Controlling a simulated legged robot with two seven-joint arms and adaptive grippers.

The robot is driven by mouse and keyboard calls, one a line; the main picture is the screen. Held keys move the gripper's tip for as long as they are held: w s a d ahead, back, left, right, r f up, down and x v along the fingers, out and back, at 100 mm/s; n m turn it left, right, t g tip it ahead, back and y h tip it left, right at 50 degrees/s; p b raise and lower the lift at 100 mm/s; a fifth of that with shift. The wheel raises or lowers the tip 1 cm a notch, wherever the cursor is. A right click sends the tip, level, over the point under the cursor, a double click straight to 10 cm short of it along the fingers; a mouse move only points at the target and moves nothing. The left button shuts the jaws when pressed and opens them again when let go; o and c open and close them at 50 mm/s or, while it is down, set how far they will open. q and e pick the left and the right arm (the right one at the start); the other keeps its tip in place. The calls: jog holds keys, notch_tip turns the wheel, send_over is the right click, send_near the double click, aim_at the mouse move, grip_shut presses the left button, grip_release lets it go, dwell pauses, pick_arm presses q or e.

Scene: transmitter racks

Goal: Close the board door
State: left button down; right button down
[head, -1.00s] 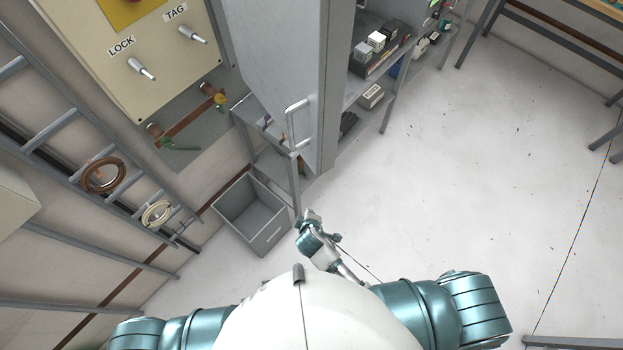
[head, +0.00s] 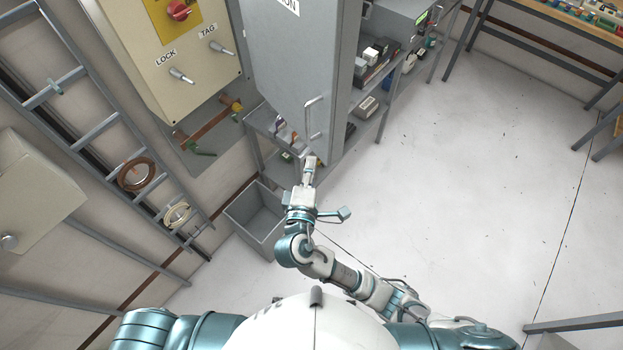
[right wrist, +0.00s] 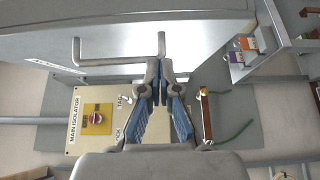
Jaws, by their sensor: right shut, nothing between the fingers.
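The grey board door (head: 285,75) stands open at the top centre of the head view, with a pale bar handle (head: 308,120) near its lower edge. My right gripper (head: 309,162) is just below the handle in that view. In the right wrist view its two blue-padded fingers (right wrist: 160,68) are shut with nothing between them. Their tips are close to one end of the handle (right wrist: 115,61), beside the door face (right wrist: 200,25); I cannot tell whether they touch it. My left gripper is out of view.
The cream isolator box (head: 165,55) is on the wall left of the door. A grey bin (head: 258,217) stands on the floor below, by a ladder rack (head: 92,120). A shelf with small boxes (head: 368,82) is behind the door. The floor at right is clear.

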aim_at(326, 139)
jog(key=w, duration=0.4)
jog(key=shift+w+d+p, duration=0.1)
jog(key=shift+d+p, duration=0.05)
jog(key=shift+p, duration=0.2)
jog(key=shift+w+d, duration=0.15)
jog(key=shift+w, duration=0.15)
jog(key=shift+w+d, duration=0.2)
jog(key=shift+d, duration=0.45)
jog(key=shift+w+d, duration=0.15)
jog(key=shift+d, duration=0.5)
